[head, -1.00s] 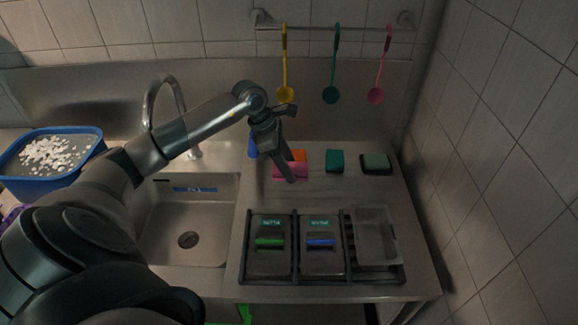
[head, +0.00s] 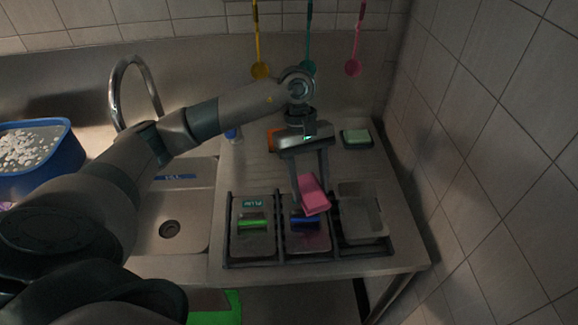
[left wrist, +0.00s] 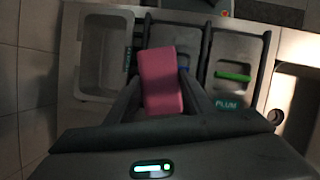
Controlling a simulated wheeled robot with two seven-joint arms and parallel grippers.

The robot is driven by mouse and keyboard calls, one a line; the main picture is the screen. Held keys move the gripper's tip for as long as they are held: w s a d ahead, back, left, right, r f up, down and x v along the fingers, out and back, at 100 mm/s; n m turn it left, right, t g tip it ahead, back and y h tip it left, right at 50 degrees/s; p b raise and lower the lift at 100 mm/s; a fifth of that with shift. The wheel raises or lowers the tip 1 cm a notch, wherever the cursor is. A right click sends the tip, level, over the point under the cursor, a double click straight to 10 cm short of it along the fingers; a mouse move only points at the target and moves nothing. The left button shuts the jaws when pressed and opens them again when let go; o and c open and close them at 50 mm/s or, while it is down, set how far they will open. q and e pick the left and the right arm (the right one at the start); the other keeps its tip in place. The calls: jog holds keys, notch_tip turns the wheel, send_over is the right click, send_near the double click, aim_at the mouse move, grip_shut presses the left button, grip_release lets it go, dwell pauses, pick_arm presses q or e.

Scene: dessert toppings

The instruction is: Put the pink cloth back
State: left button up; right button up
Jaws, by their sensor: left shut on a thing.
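My left gripper (head: 311,190) is shut on the pink cloth (head: 314,195), a soft block-like piece, and holds it tilted in the air. In the head view it overlaps the middle lidded bin with the blue handle (head: 305,220) and lies near the open bin's left edge. In the left wrist view the pink cloth (left wrist: 161,80) sits between the gripper fingers and hides most of the middle bin and its label. My right gripper is not in view.
A bin with a green handle (head: 252,222) is at left, an open empty bin (head: 362,215) at right. An orange cloth (head: 272,139) and a green sponge on a dark holder (head: 357,137) lie behind. The sink (head: 172,225), faucet and blue tub (head: 50,160) are left.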

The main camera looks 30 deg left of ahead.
aim_at(314, 204)
pick_arm(q)
jog(key=s+d+m+y, duration=0.1)
jog(key=m, duration=0.2)
jog(key=s+d+r+m+g+y+b, duration=0.1)
jog(key=s+m, duration=0.1)
jog(key=m, duration=0.1)
jog(key=s+d+m+g+y, duration=0.1)
jog(key=s+d+m, duration=0.1)
jog(key=m, duration=0.1)
jog(key=shift+s+r+b, duration=0.1)
jog(key=shift+r+b, duration=0.15)
jog(key=shift+b, duration=0.15)
jog(key=shift+s+r+m+y, duration=0.2)
jog(key=shift+s+m+y, duration=0.15)
jog(key=shift+m, duration=0.45)
jog(key=shift+s, duration=0.1)
